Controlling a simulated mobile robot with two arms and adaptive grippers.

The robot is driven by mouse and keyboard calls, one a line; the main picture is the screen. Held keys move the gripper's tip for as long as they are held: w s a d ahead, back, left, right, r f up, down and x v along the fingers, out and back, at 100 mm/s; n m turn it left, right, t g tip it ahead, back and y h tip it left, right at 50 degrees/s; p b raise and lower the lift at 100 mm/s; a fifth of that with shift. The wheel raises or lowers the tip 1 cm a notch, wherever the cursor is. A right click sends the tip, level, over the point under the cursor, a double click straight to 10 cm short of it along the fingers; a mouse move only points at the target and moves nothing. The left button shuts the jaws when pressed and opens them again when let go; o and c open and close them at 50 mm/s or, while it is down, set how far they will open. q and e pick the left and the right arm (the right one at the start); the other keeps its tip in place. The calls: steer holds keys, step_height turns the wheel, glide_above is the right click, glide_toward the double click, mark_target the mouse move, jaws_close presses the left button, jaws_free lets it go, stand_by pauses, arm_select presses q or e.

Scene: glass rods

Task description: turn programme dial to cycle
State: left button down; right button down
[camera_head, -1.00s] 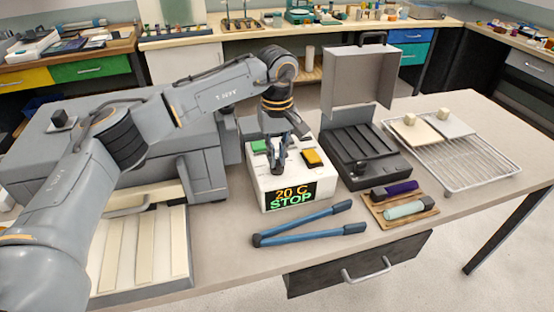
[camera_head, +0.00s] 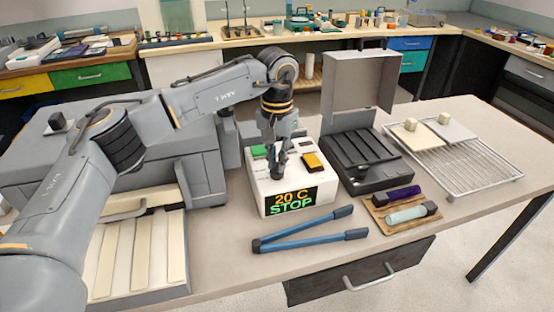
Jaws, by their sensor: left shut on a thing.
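A white control box (camera_head: 262,196) stands mid-table. Its front display (camera_head: 291,201) reads "20 C" and "STOP". On its top are a green button (camera_head: 259,151) and a yellow button (camera_head: 314,162). My left gripper (camera_head: 279,168) points down at the top of the box between these buttons, its fingers shut on the programme dial. The fingers hide the dial, so its pointer and marks cannot be read. My right gripper is not in view.
Blue-handled tongs (camera_head: 306,230) lie in front of the box. An open grey case (camera_head: 370,160) stands close on its right. A wooden tray (camera_head: 380,214) holds purple and pale green cylinders. A wire rack (camera_head: 470,170) is at the far right.

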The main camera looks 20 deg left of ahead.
arm_select(q)
steer(key=shift+r, duration=0.15)
stand_by(0.4)
steer(key=c, duration=1.4)
jaws_free()
step_height(320, 180, up, 12)
